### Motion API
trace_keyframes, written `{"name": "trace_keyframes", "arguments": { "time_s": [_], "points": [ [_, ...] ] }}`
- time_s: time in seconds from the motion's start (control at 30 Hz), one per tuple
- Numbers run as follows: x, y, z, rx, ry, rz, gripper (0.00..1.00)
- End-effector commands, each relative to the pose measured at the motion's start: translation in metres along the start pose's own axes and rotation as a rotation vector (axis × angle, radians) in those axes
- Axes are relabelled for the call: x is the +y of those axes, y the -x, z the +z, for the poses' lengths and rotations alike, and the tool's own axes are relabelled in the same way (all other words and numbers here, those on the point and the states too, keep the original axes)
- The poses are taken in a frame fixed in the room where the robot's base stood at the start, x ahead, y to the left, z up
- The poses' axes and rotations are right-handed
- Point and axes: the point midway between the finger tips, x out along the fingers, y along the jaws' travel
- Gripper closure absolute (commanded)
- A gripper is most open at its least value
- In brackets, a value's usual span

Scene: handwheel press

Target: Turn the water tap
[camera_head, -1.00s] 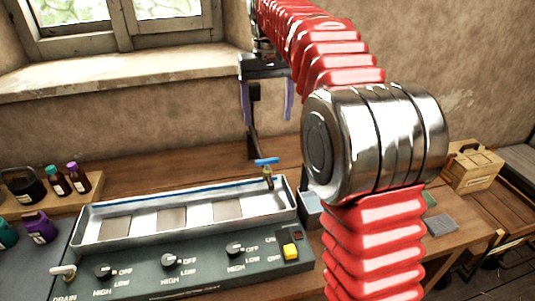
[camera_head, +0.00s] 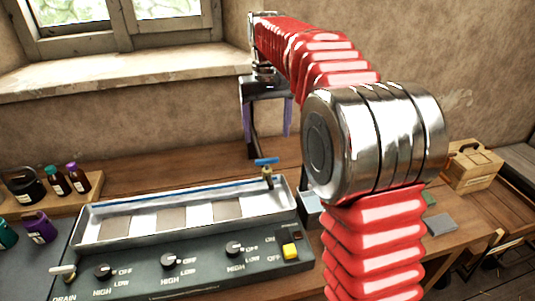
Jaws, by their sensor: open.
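The water tap has a blue handle (camera_head: 266,161) on a small brass body (camera_head: 267,172). It stands at the back right corner of the metal tray (camera_head: 88,219), with a dark pipe rising behind it. My gripper (camera_head: 267,133) hangs pointing down above the tap, open and empty. Its two purple-lined fingers are spread to the left and right of the dark pipe. The fingertips look a little above the blue handle and apart from it; their depth relative to it is hard to tell.
A control panel with several dark knobs (camera_head: 168,261) and a yellow switch (camera_head: 290,251) fronts the tray. Bottles (camera_head: 58,183) stand on a wooden rack at left. A wooden box (camera_head: 473,166) sits at right. The wall and window sill (camera_head: 120,77) are behind.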

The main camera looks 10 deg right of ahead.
Motion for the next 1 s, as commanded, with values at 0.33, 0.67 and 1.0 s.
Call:
{"name": "trace_keyframes", "arguments": {
  "time_s": [0.33, 0.67, 1.0],
  "points": [
    [0.0, -0.055, 0.001, -0.002, 0.001, 0.0, 0.27],
    [-0.001, -0.084, 0.0, -0.001, 0.001, 0.0, 0.27],
    [-0.001, -0.084, 0.0, 0.0, 0.001, 0.0, 0.31]
  ]
}}
